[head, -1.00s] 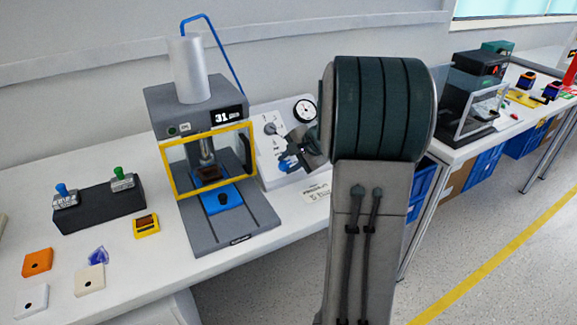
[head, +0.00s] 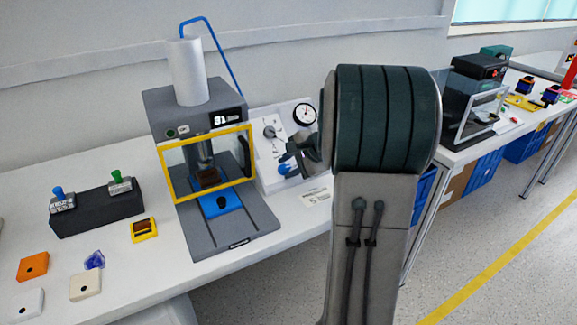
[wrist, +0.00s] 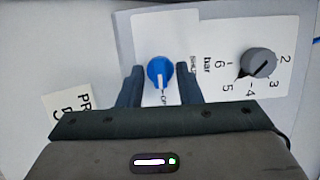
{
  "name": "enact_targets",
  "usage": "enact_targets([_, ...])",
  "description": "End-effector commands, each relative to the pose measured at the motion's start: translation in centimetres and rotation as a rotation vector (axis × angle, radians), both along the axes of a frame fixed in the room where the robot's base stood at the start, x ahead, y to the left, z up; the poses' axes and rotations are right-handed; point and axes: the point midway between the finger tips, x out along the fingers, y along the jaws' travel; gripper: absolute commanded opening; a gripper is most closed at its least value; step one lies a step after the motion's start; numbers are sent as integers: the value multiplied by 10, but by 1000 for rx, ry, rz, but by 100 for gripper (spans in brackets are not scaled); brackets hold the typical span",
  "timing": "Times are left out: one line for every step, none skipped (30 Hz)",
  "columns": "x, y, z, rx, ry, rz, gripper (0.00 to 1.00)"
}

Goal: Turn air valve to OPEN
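The air valve is a blue round knob (wrist: 160,72) with a white pointer line on a white panel. In the wrist view the line points down toward a partly hidden label starting "OP"; a "SHU..." label lies to the right. The knob also shows in the head view (head: 284,169), partly covered by my gripper. My gripper (wrist: 160,70) is open, one finger on each side of the knob in the picture, with visible gaps on both sides. In the head view my gripper (head: 286,156) is at the panel; depth to the knob is unclear.
A grey regulator knob (wrist: 260,63) with bar numbers sits right of the valve. A gauge (head: 305,114) is above. The press (head: 211,150) with a yellow guard frame stands close left. A black box with two levers (head: 97,207) is farther left.

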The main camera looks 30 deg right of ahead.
Motion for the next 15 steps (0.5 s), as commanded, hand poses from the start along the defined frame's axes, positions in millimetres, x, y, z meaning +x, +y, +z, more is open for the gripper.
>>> enact_targets([0,0,0,0,0,0,35])
enact_targets([0,0,0,0,0,0,35])
enact_targets([0,0,0,0,0,0,35])
enact_targets([0,0,0,0,0,0,35])
enact_targets([0,0,0,0,0,0,35])
enact_targets([0,0,0,0,0,0,35])
enact_targets([0,0,0,-1,0,1,35])
enact_targets([0,0,0,-1,0,1,35])
enact_targets([-1,0,1,-1,0,1,35])
enact_targets([-2,-1,2,-1,0,1,35])
enact_targets([-3,-2,4,0,-1,0,35])
enact_targets([-5,-3,7,0,-1,0,35])
enact_targets([-7,-4,10,-1,-2,1,35])
enact_targets([-10,-6,14,-2,-2,1,35])
enact_targets([-14,-8,20,-3,-3,0,35])
